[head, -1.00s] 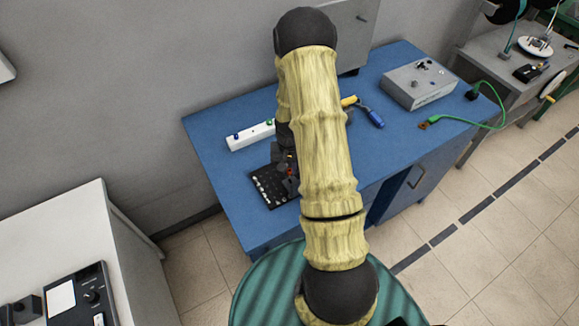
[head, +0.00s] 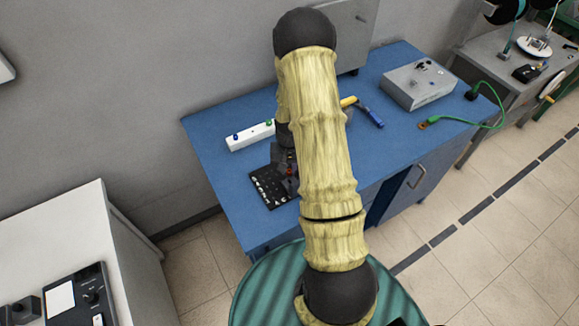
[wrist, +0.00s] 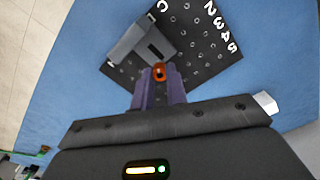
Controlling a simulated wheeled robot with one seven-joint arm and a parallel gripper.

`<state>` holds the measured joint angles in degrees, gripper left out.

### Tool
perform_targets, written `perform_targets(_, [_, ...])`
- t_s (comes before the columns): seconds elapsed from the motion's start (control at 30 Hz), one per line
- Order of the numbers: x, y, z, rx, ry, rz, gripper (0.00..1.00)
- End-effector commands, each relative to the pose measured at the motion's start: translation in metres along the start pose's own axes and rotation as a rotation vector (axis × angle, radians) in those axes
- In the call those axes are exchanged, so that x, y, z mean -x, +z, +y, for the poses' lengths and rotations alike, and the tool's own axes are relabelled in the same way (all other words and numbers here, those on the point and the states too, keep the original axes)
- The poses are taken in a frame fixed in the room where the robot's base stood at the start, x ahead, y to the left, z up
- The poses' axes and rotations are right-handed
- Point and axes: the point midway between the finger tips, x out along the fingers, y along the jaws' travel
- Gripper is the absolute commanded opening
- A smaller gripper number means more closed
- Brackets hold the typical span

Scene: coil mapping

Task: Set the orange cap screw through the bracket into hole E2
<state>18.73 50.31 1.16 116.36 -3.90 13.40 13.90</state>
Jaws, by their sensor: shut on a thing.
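The orange cap screw (wrist: 159,73) is held between the tips of my gripper (wrist: 159,84) in the wrist view, its head with a dark socket facing the camera. My gripper is shut on it. The grey bracket (wrist: 128,45) lies on the black hole plate (wrist: 205,62), just beyond and left of the screw, with a dark slot in it. The screw's shank is hidden, so I cannot tell whether it touches the bracket or plate. Hole E2 cannot be picked out. In the head view a small red-orange spot shows beside the plate (head: 268,192), partly behind my arm.
A white rack (head: 250,135) with a blue and a green piece stands behind the plate on the blue table (head: 215,120). A yellow and blue tool (head: 368,113), a grey box (head: 418,85) and a green cable (head: 492,120) are to the right.

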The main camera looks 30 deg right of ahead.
Motion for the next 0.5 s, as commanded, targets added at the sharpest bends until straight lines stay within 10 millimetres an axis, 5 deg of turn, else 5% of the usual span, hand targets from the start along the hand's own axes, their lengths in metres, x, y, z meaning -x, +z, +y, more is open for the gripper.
perform_targets(0.5, [-0.015,0.0,0.0,-0.001,0.0,0.0,0.0])
